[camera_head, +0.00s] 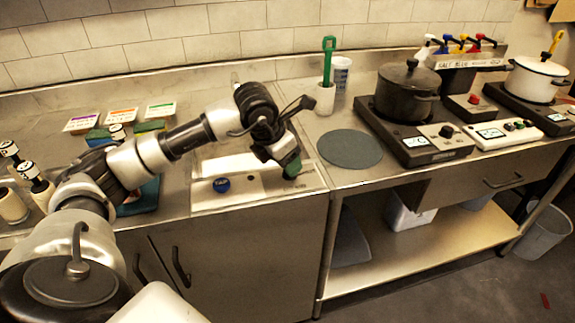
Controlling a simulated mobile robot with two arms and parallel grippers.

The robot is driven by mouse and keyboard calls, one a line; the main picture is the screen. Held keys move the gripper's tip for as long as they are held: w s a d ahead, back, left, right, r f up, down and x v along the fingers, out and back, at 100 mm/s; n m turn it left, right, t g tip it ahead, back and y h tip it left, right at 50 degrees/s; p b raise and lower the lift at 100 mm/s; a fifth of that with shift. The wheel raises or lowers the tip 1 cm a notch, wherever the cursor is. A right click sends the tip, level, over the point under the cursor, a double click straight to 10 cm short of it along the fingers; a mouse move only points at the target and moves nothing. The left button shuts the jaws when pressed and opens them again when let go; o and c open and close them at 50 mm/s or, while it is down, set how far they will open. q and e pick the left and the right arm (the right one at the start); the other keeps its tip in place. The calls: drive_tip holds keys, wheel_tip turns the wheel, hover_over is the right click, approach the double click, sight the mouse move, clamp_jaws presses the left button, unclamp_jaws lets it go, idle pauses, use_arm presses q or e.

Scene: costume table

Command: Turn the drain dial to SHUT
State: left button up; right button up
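A pale control panel (240,199) lies at the front of the steel counter, left of the middle. A round blue knob (222,185) on it seems to read TAP. A green dial (292,167) is at the panel's right end, partly hidden by my gripper. Its markings are too small to read, so I cannot tell its setting or see SHUT. My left gripper (289,172) points down at the green dial, right over it or touching it. I cannot tell whether its fingers are closed around the dial. My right gripper is not in view.
A dark round mat (350,148) lies right of the panel. A dark pot (407,92) and a white pot (536,77) stand on burners farther right. A white cup with a green-handled tool (325,98) stands behind.

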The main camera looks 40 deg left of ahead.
use_arm(q)
drive_tip(key=v, duration=0.8)
drive_tip(key=shift+d, duration=0.1)
